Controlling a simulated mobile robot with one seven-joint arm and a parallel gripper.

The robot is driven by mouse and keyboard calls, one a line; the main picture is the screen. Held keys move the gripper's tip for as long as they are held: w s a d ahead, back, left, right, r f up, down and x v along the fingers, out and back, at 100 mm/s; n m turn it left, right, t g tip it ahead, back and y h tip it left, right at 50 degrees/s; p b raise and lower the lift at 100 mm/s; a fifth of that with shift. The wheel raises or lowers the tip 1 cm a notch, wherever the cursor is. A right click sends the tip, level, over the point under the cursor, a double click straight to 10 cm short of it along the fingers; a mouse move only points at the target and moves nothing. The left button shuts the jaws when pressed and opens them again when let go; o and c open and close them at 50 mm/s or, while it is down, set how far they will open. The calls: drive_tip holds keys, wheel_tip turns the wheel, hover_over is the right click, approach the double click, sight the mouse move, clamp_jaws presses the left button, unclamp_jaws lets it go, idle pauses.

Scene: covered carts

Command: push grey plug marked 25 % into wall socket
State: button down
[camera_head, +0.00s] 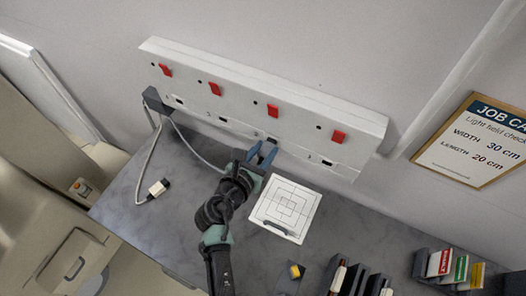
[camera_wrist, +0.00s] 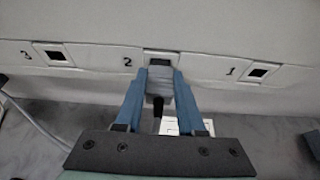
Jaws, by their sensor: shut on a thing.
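My gripper (camera_head: 262,154) is at the front of the white wall socket panel (camera_head: 330,108), low on its face. In the wrist view, its blue fingers (camera_wrist: 160,88) are shut on a grey plug (camera_wrist: 160,76). The plug is right in front of the socket marked 2 (camera_wrist: 159,62), and its front end overlaps the opening. I cannot tell whether it is inside or how deep. A dark stub runs down from the plug. No 25 % marking is readable. Sockets 3 (camera_wrist: 56,55) and 1 (camera_wrist: 259,71) look empty.
Red switches (camera_head: 273,111) line the panel. A pale plug (camera_head: 158,187) on a cord lies on the grey table at left. A grey box (camera_head: 154,100) at the panel's left end has cords. A white grid plate (camera_head: 287,207) lies beside my gripper. Dark holders (camera_head: 358,279) stand at front right.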

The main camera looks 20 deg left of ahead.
drive_tip(key=shift+w+d, duration=0.1)
drive_tip(key=shift+w, duration=0.5)
drive_tip(key=shift+c, duration=2.2)
unclamp_jaws()
drive_tip(key=b+v, duration=0.2)
drive_tip(key=v, duration=1.1)
drive_tip(key=shift+w, duration=0.15)
